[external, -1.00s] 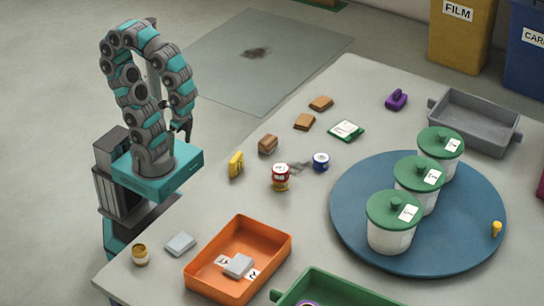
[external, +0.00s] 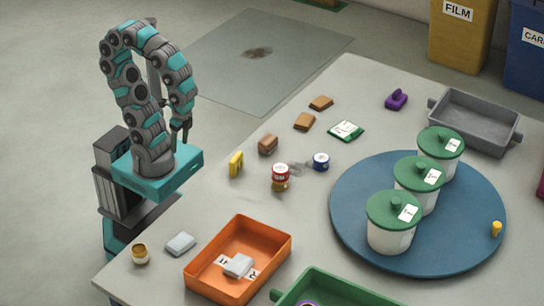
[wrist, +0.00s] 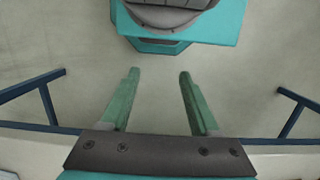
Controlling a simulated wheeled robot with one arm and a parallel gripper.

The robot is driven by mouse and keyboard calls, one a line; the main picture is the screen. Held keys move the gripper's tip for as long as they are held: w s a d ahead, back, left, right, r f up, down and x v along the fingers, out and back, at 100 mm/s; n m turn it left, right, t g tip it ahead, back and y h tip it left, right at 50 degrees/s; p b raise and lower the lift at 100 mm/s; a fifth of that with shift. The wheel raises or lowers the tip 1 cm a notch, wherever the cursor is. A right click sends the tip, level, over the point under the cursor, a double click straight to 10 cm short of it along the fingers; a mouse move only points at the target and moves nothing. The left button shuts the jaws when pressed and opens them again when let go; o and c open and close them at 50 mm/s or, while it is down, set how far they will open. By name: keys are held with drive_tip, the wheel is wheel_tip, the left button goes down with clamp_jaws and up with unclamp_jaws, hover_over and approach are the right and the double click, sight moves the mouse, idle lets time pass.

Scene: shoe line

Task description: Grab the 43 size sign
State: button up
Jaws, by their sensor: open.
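I cannot make out a number 43 on any sign. White cards with dark marks (external: 223,262) lie in the orange tray (external: 265,279) with a pale grey block (external: 238,266). A green-edged white card (external: 346,131) lies flat on the table; its print is too small to read. White labels also sit on the green lids of several white pots, such as this label (external: 408,213). My gripper (external: 181,133) hangs beside my arm, off the table's left edge, away from all of these. In the wrist view my gripper (wrist: 157,76) is open with nothing between the fingers.
A blue round board (external: 350,235) bears the pots. A red-and-white can (external: 280,176), a blue can (external: 321,161), a yellow item (external: 236,164) and brown blocks (external: 305,122) stand nearer the left edge. A grey tray (external: 474,145) is at the far right, a green tray (external: 335,290) in front.

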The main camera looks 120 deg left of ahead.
wheel_tip(320, 180, up, 8)
drive_tip(key=n+h+b, duration=0.2)
drive_tip(key=n+h, duration=0.8)
drive_tip(key=n, duration=0.4)
approach(232, 174)
drive_tip(key=s+d+r, duration=0.3)
drive_tip(key=s, duration=0.5)
drive_tip(key=w+a+n+t+h, duration=0.3)
drive_tip(key=w+a+n+t, duration=0.15)
drive_tip(key=a, duration=0.25)
drive_tip(key=shift+n+g, duration=0.25)
drive_tip(key=shift+n, duration=0.4)
drive_tip(key=f, duration=0.2)
drive_tip(key=f+b, duration=0.1)
drive_tip(key=f, duration=0.1)
drive_tip(key=shift+w+a+f, duration=0.1)
drive_tip(key=shift+a, duration=0.2)
drive_tip(key=shift+d+f, duration=0.3)
drive_tip(key=shift+d, duration=0.1)
drive_tip(key=x, duration=1.1)
drive_tip(key=shift+d+r+p, duration=0.25)
drive_tip(key=shift+p, duration=0.05)
